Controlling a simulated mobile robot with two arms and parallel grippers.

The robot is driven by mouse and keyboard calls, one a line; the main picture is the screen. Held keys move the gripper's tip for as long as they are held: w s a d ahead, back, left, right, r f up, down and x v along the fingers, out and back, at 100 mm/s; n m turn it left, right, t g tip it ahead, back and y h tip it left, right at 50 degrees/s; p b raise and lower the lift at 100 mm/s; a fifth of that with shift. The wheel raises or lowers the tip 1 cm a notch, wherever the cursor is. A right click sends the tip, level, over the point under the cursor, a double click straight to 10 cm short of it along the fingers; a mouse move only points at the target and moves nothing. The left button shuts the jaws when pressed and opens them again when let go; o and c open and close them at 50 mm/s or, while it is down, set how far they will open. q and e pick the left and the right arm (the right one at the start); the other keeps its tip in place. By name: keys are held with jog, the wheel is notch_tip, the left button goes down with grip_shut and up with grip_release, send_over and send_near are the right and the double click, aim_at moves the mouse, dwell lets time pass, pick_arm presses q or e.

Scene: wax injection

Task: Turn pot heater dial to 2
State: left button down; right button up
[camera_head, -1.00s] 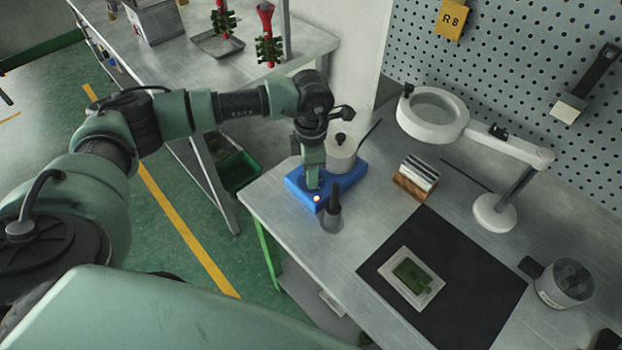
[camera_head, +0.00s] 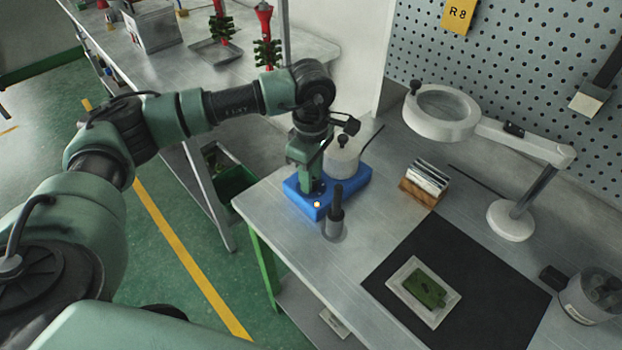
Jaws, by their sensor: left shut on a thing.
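The pot heater (camera_head: 359,181) is a blue base with a lidded grey-white pot (camera_head: 341,162) at its back, near the left corner of the metal workbench. A small orange light (camera_head: 317,205) glows on its front. My left gripper (camera_head: 311,187) points down over the front left part of the blue base, its fingers shut at the dial's place. The dial itself is hidden by the gripper, so its setting cannot be read. My right gripper does not show.
A dark-handled tool in a grey holder (camera_head: 334,226) stands close in front of the heater. A wooden rack (camera_head: 421,190), a black mat (camera_head: 397,257) with a white tray (camera_head: 451,299), and a magnifier lamp (camera_head: 511,221) are to the right.

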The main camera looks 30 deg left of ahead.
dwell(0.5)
pick_arm(q)
jog(key=c, duration=1.1)
grip_release()
notch_tip(320, 180, up, 8)
jog(key=shift+f+b, duration=0.1)
jog(key=shift+b, duration=0.4)
